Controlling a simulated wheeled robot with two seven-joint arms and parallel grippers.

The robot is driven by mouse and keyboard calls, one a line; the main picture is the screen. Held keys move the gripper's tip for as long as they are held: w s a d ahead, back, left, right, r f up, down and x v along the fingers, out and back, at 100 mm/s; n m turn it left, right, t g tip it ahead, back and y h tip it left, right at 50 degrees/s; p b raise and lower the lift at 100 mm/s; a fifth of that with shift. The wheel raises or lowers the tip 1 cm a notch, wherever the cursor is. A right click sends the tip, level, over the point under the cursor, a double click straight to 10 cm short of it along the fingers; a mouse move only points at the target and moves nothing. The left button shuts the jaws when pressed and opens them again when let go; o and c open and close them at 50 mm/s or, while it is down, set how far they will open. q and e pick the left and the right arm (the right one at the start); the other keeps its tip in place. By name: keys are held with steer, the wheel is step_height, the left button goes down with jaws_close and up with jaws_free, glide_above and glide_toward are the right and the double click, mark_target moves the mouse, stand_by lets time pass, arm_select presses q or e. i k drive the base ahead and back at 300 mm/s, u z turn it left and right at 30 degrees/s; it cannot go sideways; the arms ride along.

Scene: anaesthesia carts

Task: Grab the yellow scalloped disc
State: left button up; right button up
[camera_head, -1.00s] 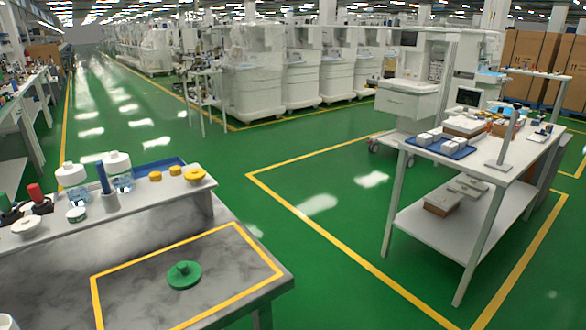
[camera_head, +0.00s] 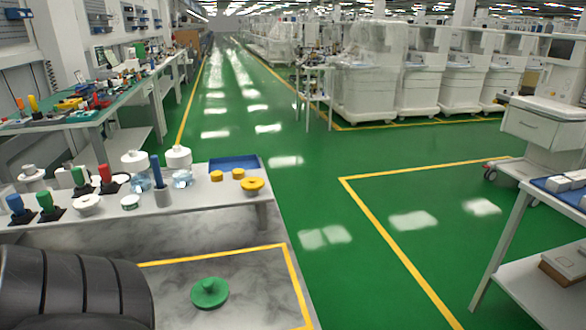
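The yellow scalloped disc (camera_head: 253,186) lies at the right end of the raised white shelf (camera_head: 215,196) on the near workbench. It is wider than the two small yellow caps (camera_head: 217,176) (camera_head: 238,174) just left of it. Nothing covers it. Neither of my grippers shows. A dark ribbed part at the lower left looks like my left arm and hides that corner of the bench.
A green knobbed disc (camera_head: 209,292) lies on the marble top inside a yellow outline. White-lidded jars (camera_head: 178,158), a blue tray (camera_head: 234,163) and red, green and blue-handled items share the shelf. Green floor is open to the right, before a white table (camera_head: 548,250).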

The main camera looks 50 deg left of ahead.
mark_target(250, 184)
steer(key=i, duration=2.8)
steer(key=u, duration=4.3)
